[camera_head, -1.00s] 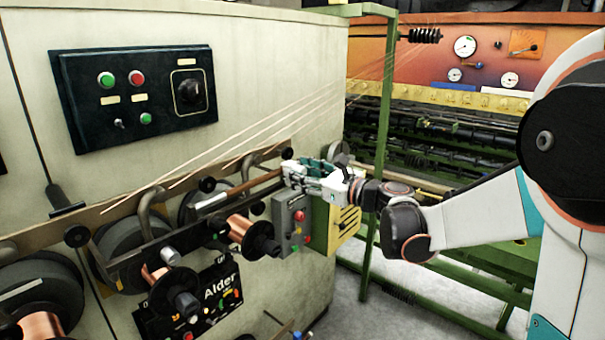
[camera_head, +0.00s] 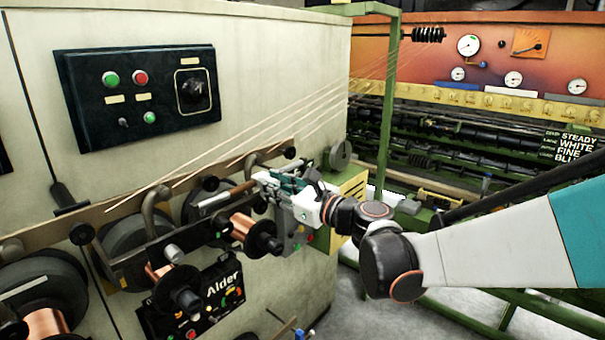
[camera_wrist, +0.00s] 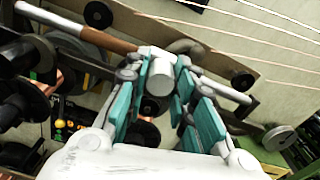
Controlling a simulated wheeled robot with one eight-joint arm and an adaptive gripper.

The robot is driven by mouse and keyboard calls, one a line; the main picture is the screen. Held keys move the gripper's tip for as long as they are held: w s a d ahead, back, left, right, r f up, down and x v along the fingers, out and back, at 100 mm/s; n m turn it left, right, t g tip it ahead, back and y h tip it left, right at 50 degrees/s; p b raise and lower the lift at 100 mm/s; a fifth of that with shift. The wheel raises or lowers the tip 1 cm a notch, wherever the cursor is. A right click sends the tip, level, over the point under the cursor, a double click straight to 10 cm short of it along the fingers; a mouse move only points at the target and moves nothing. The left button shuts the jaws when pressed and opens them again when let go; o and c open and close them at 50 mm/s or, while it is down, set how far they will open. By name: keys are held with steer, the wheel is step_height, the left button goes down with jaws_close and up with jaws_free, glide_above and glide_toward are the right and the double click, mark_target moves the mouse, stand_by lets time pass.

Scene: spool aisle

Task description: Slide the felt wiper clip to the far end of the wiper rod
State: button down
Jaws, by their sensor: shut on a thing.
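The wiper rod (camera_head: 228,195) runs along the front of the spool rack, with a brown stretch left of my gripper. In the wrist view the rod (camera_wrist: 113,39) crosses from upper left to right, pale at both ends. My gripper (camera_head: 266,181) is at the rod, right of the brown stretch. Its teal-padded fingers (camera_wrist: 166,68) are shut on the felt wiper clip (camera_wrist: 159,79), which shows as a white, rounded piece between the pads. The clip is around or against the rod; which is unclear. In the head view the fingers mostly hide it.
Copper spools (camera_head: 243,227) and a black Alder control box (camera_head: 217,291) sit below the rod. Pale strands (camera_head: 235,150) stretch above it. A green post (camera_head: 386,120) stands behind my gripper. A dark switch panel (camera_head: 140,95) is on the wall.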

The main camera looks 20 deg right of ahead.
mark_target(249, 188)
steer(key=s+a, duration=0.2)
steer(key=a, duration=0.1)
steer(key=shift+s+a, duration=0.3)
steer(key=shift+s, duration=0.1)
steer(key=c, duration=1.3)
jaws_free()
steer(key=shift+w, duration=0.15)
step_height(249, 188, up, 10)
steer(key=shift+f, duration=0.1)
